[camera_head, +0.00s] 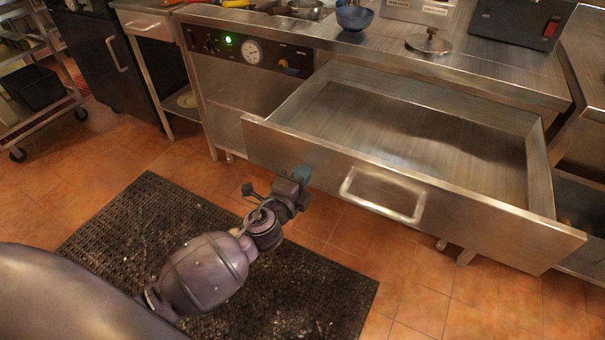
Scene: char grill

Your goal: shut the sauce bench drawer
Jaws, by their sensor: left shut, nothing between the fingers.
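The sauce bench drawer (466,222) is a wide steel drawer, pulled far out from under the bench top. Its inside looks empty. A bar handle (384,195) sits on the middle of its front panel. My left gripper (301,175) is shut and empty, with its teal fingertips at the left part of the drawer front, left of the handle. I cannot tell whether the tips touch the panel. My right gripper is not in view.
The bench top (400,65) carries a blue bowl (354,17) and a round metal press (428,42). A control panel with a gauge (251,52) is left of the drawer. A black perforated mat (130,225) lies on the tiled floor below my left arm. A wheeled rack stands far left.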

